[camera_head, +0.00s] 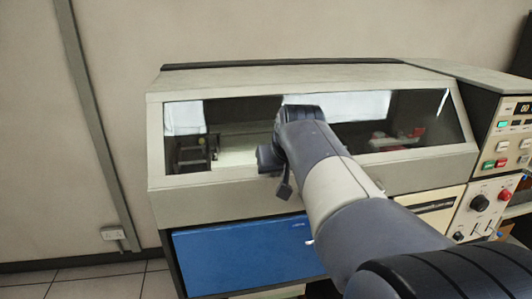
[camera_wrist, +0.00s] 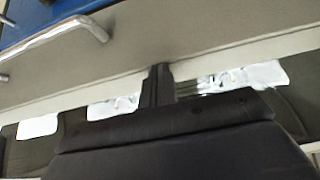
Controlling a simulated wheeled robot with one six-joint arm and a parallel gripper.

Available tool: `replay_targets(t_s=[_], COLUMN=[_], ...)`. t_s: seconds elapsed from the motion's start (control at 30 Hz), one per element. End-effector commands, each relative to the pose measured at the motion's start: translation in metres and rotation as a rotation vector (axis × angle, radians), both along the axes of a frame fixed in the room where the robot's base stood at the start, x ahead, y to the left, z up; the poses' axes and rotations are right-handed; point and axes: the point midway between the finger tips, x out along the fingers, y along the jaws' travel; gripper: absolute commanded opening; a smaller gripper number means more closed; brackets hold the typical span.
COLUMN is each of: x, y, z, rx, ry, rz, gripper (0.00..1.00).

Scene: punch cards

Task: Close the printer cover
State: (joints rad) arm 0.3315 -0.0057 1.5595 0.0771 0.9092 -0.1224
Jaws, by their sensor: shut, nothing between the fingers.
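The printer cover (camera_head: 240,188) is a beige, slanted hood with a long window on the front of the printer. It looks lowered over the front; I cannot tell whether its lower edge is fully seated. My gripper (camera_head: 285,188) is in front of the window's lower edge, left of the middle, and my arm hides part of the cover there. In the wrist view my gripper (camera_wrist: 157,82) is shut and empty, its dark fingertips over or against the cover's beige frame (camera_wrist: 225,60); contact is unclear. A metal handle (camera_wrist: 65,32) shows at the upper left of that view.
A blue front panel (camera_head: 245,256) lies below the cover. A control panel (camera_head: 505,140) with buttons and knobs stands at the right. White paper (camera_head: 185,117) shows through the window.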

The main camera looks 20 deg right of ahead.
Motion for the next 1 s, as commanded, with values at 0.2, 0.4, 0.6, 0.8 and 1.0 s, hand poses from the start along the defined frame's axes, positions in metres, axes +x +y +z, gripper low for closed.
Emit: replay_targets(t_s=[0.2,0.4,0.6,0.8,1.0], x=[0.005,-0.03,-0.054,-0.063,-0.064], y=[0.001,0.01,0.015,0.017,0.018], z=[0.045,0.075,0.1,0.11,0.11], rx=[-0.008,-0.009,-0.008,-0.008,-0.009], ry=[-0.024,-0.033,-0.032,-0.031,-0.03], rz=[0.001,0.0,-0.001,-0.001,0.0], gripper=[0.0,0.0,0.0,0.0,0.0])
